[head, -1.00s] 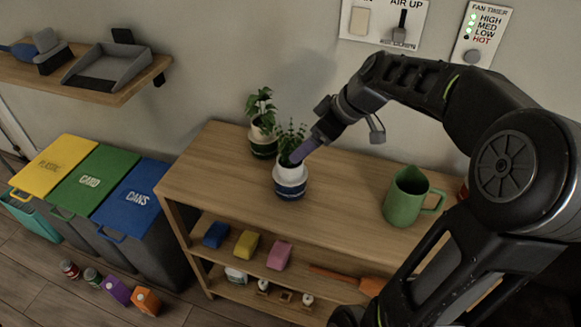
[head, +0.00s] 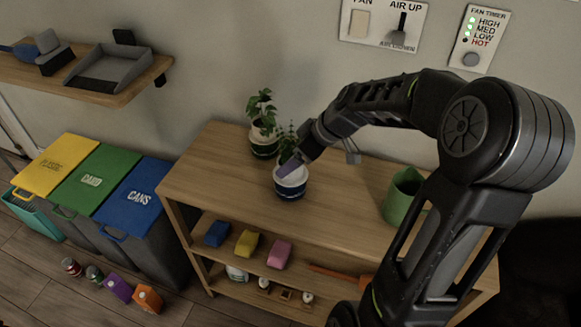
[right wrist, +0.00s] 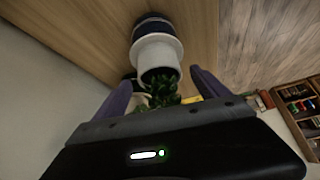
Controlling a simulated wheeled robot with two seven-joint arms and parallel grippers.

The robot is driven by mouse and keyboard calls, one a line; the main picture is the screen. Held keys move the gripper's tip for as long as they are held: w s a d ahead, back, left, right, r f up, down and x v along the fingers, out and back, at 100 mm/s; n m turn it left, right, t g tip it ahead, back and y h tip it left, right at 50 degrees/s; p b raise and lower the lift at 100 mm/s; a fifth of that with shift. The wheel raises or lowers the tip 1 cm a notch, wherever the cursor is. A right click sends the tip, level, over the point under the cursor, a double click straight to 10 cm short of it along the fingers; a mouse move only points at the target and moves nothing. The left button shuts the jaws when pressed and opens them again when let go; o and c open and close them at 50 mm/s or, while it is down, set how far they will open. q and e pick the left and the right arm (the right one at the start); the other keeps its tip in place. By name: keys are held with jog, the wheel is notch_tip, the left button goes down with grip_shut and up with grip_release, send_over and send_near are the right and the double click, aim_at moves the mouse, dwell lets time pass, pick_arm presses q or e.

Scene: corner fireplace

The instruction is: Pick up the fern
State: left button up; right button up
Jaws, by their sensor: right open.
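The fern (head: 286,136) is a small green plant in a white pot with a dark blue lower band (head: 290,188), upright on the wooden shelf top. In the right wrist view its pot (right wrist: 158,52) and leaves (right wrist: 160,92) lie between my two purple fingers. My right gripper (head: 291,166) is open at the pot's rim, and part of the plant is hidden behind it. In the right wrist view a gap shows between the fingers (right wrist: 160,80) and the pot. My left gripper is not in view.
A second, broader-leaved plant (head: 263,108) in a white and green pot stands just behind. A green mug (head: 400,197), partly hidden by my arm, is to the right on the wooden unit (head: 225,165). Sponges (head: 247,243) lie on the shelf below. Bins (head: 135,200) stand left.

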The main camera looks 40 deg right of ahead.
dwell(0.6)
grip_shut()
dwell(0.8)
